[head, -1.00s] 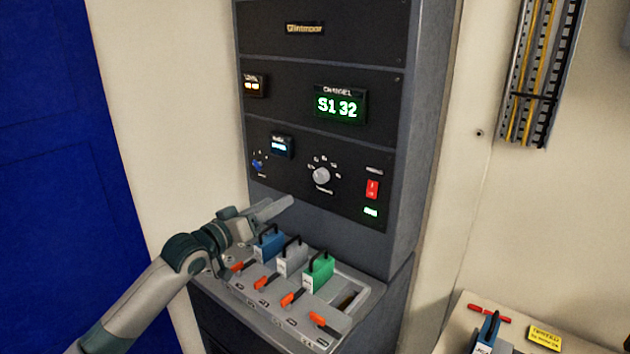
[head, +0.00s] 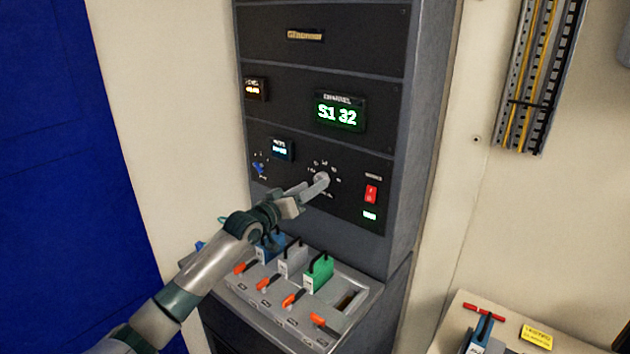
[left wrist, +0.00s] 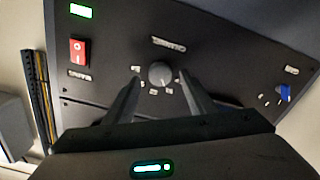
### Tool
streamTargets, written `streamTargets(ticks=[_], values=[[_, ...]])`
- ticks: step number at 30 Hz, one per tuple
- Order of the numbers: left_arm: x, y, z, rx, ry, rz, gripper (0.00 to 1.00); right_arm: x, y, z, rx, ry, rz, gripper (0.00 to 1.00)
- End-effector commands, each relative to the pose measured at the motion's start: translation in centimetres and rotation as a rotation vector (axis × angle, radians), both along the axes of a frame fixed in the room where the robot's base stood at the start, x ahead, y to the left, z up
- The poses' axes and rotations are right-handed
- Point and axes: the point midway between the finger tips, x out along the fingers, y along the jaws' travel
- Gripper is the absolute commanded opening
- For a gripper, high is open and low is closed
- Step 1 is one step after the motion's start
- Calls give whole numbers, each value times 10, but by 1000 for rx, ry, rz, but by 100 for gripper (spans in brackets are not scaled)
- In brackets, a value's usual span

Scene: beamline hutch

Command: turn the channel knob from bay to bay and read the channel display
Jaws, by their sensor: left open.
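The channel knob (head: 321,180) is a round grey knob on the black rack panel, partly hidden behind my gripper in the head view. In the left wrist view the knob (left wrist: 160,73) shows whole, with small markings around it. My left gripper (head: 316,186) is in front of it. Its two dark fingers (left wrist: 158,84) are open, one on each side of the knob; I cannot tell whether they touch it. The channel display (head: 339,113) reads "S1 32" in green-white characters. My right gripper is not in view.
Below the panel, a shelf holds a blue module (head: 271,246), a grey one (head: 293,260) and a green one (head: 318,272), with several orange levers. An empty slot (head: 347,302) is at right. A red switch (head: 371,194) and blue knob (head: 259,168) flank the channel knob.

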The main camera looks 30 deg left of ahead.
Motion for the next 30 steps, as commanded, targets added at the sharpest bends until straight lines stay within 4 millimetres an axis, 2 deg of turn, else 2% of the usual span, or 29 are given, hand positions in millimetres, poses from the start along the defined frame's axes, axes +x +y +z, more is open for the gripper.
streamTargets(ticks=[3,7,19,20,24,25,30], values=[[14,0,2,0,0,1,50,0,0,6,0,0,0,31],[23,-2,1,0,0,0,50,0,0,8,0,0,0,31],[28,-2,-1,0,0,1,50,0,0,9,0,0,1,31],[28,-2,-1,0,0,1,46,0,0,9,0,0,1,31],[28,-2,0,0,0,1,12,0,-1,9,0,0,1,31],[28,-2,0,0,0,1,9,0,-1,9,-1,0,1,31],[28,-2,-1,4,0,1,9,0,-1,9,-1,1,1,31]])
